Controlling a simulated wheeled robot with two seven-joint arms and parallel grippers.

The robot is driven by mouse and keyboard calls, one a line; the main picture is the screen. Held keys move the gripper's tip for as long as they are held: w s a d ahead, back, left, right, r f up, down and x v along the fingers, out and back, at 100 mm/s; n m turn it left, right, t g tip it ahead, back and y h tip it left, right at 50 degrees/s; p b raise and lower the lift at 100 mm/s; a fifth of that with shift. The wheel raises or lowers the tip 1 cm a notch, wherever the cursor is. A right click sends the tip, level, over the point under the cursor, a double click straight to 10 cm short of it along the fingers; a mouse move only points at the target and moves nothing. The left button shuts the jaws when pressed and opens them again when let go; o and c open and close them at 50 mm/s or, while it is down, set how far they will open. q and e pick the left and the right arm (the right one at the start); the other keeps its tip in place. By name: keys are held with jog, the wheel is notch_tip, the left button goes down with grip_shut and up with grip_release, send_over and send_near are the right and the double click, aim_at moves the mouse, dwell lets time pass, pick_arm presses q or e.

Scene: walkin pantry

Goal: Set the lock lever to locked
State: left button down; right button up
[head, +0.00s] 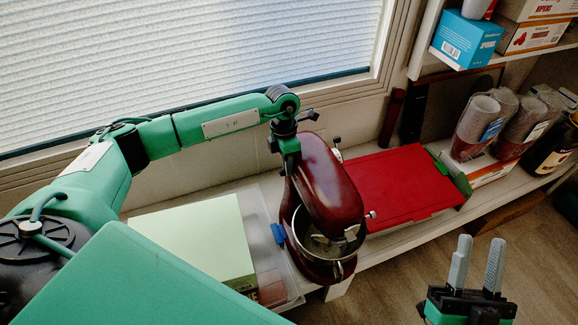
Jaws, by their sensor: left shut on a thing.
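A dark red stand mixer (326,185) stands on the low shelf. Its steel bowl (355,247) is below the head with a beater in it. Small knobs show on its right side (371,215). A blue piece (277,234) shows at its lower left; I cannot tell whether it is the lock lever. My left gripper (287,168) points down at the mixer's upper left side, shut, with its fingertips and what they hold mostly hidden. No lever can be made out clearly there. My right gripper (477,264) is open and empty at the lower right, away from the mixer.
A pale green box (195,238) lies left of the mixer and a red flat box (398,188) lies right of it. Stacked cups (473,125) stand further right. A blue carton (465,40) sits on the upper shelf. A window is behind. Floor is clear near my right gripper.

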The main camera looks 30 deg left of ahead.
pick_arm(q)
jog(key=c, duration=1.6)
grip_release()
jog(key=shift+a, duration=0.3)
jog(key=shift+c, duration=0.2)
jog(key=shift+o, duration=0.9)
jog(key=shift+a, duration=0.1)
pick_arm(e)
jog(key=shift+a, duration=0.15)
